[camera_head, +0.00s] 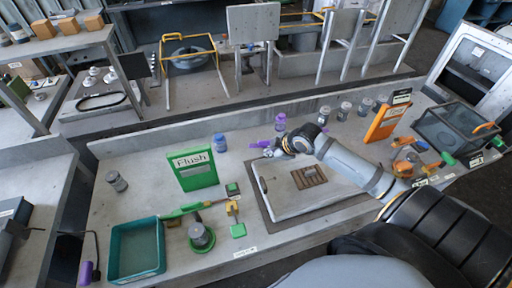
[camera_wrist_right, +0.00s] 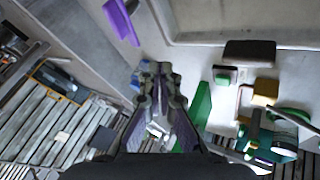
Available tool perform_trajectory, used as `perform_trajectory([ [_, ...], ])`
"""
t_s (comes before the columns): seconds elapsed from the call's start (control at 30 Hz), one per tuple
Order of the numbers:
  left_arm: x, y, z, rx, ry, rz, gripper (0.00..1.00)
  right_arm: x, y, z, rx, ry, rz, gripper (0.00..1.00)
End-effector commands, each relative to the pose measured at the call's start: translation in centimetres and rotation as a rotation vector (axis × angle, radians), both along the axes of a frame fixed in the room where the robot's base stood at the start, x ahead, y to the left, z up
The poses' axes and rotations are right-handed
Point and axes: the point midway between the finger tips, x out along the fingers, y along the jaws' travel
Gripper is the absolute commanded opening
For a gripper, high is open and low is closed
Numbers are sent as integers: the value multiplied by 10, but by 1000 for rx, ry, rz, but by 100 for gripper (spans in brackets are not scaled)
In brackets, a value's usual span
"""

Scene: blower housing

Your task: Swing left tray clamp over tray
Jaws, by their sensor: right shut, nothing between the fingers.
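A pale grey tray (camera_head: 285,205) lies on a dark mat in the middle of the bench, with a brown slatted piece (camera_head: 309,177) in it. A small dark clamp-like part (camera_head: 263,185) sits at its left edge. A purple handle (camera_head: 261,144) lies near the tray's far left corner, and a purple part (camera_head: 280,121) stands behind it. A purple handle also shows in the right wrist view (camera_wrist_right: 121,20). My right gripper (camera_head: 268,153) is shut and empty over the tray's far left corner, near the purple handle. Contact cannot be told. My left gripper is out of view.
A green "Flush" panel (camera_head: 193,171) stands left of the tray, with a blue bottle (camera_head: 220,142) behind it. A teal bin (camera_head: 137,248) and green tools (camera_head: 200,236) lie front left. An orange panel (camera_head: 386,121) and dark bin (camera_head: 455,130) stand at right.

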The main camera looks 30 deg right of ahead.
Motion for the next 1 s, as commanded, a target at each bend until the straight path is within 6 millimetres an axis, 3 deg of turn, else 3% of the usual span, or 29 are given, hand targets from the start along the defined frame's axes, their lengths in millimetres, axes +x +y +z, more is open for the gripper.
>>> perform_trajectory([
  [0.5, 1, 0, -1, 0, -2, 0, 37, 58, 13, -76, 8, 1, -5, 0],
  [0.7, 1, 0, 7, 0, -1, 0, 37, 83, -2, -76, 3, 0, -4, 0],
  [1.0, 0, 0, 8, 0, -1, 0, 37, 93, -7, -78, 2, 0, -2, 0],
])
